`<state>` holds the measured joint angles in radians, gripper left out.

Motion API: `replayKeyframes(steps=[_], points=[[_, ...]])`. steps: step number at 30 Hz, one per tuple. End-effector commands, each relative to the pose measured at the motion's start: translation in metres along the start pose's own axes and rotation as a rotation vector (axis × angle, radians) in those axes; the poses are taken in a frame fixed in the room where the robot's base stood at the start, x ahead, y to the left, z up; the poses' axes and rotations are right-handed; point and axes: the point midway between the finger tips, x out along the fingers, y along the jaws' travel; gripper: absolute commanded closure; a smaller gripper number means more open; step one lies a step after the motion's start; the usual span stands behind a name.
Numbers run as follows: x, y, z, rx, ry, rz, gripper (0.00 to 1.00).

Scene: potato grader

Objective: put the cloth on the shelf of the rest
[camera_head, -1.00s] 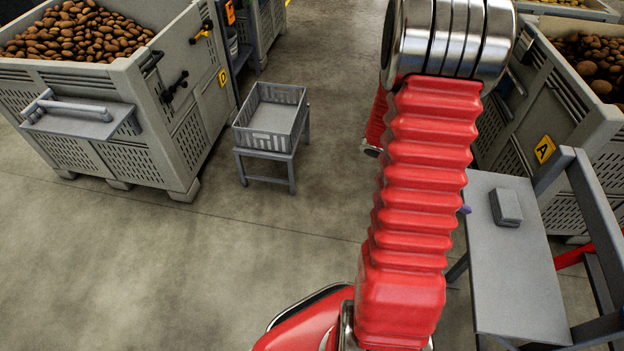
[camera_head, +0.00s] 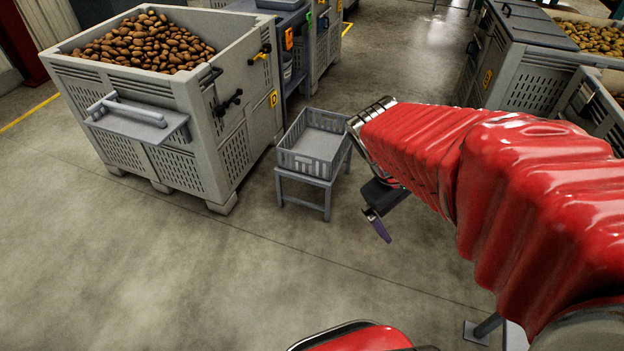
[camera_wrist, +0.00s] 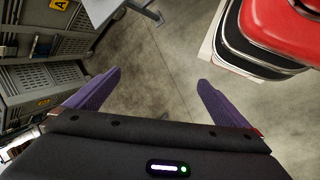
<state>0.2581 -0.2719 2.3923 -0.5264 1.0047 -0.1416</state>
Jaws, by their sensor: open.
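The cloth is in neither current view. A grey shelf (camera_head: 140,122) with a light bar (camera_head: 128,108) across it is fixed to the near side of the left potato bin; it looks like the rest, and its top appears bare. My gripper (camera_head: 378,226) hangs over the floor to the right of the small crate stand, well away from that shelf. In the wrist view my gripper (camera_wrist: 158,82) has its two purple fingers wide apart, with only floor between them.
The potato bin (camera_head: 205,160) marked D stands at left. A grey crate (camera_head: 318,165) sits on a low stand beside it. More bins (camera_head: 520,75) line the right. My arm hides much of the right side. The floor at front left is clear.

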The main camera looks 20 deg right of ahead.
Motion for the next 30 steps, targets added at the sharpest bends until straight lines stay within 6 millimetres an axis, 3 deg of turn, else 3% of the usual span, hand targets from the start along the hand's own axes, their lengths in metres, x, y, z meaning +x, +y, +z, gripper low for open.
replayKeyframes(steps=[9, 18, 22, 30], points=[[-0.068, -0.064, -0.018, 0.145, 0.279, -0.149, 0.00], [-0.130, -0.119, -0.021, 0.246, 0.505, -0.335, 0.00], [-0.143, -0.130, -0.020, 0.266, 0.549, -0.383, 0.00], [-0.145, -0.133, -0.020, 0.271, 0.556, -0.393, 0.00]])
